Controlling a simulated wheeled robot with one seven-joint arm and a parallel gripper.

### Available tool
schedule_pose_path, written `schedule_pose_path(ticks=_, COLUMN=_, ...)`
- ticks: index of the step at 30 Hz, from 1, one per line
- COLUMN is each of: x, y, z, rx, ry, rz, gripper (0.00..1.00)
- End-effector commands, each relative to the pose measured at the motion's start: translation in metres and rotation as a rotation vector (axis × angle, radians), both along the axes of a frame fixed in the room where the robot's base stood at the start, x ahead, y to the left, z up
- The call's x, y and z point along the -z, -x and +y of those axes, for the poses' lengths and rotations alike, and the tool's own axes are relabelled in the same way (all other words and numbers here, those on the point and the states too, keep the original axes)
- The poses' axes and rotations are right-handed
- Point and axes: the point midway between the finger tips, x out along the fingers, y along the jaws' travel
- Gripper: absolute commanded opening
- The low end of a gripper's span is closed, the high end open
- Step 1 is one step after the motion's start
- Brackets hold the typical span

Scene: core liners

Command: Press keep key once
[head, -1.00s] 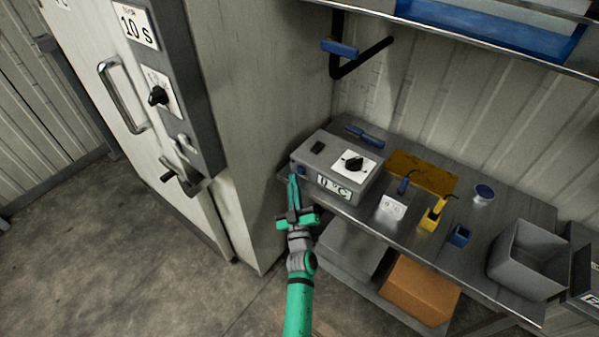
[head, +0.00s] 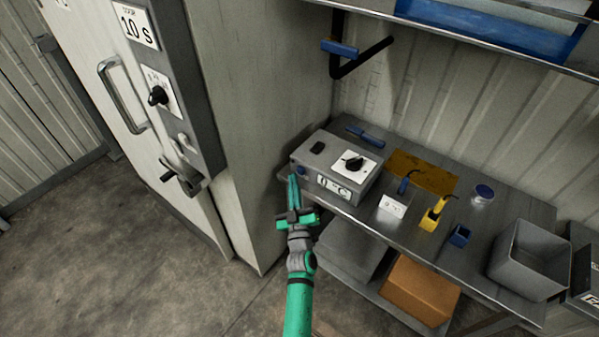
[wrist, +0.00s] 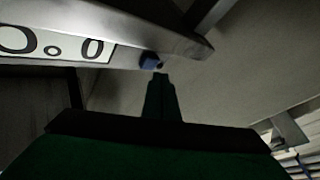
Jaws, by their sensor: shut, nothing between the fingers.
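The grey control box (head: 318,164) stands at the left end of the metal bench, with a dark knob on a white plate on top. A small blue key (head: 301,170) is on its front face, left of the white display (head: 335,187). I take it for the keep key; no label on it is readable. It also shows in the wrist view (wrist: 148,60), beside the display (wrist: 50,45), which shows zeros. My gripper (head: 293,178) is shut and empty, its tips (wrist: 160,76) right at the key. I cannot tell whether they touch it.
A tall cabinet (head: 265,110) with a handle and knob stands close left of the box. The bench (head: 370,222) holds a blue-handled tool, a yellow holder, a small blue cup and a grey bin (head: 528,262). Boxes sit on the shelf below. Floor at left is clear.

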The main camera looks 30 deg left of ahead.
Motion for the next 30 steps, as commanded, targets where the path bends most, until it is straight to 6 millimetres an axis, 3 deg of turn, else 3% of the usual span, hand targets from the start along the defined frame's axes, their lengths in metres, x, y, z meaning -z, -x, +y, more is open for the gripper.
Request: schedule_pose_path(ticks=30, x=0.0003, y=-0.0086, z=-0.0007, rx=0.000, ry=0.000, rz=0.000, gripper=0.00)
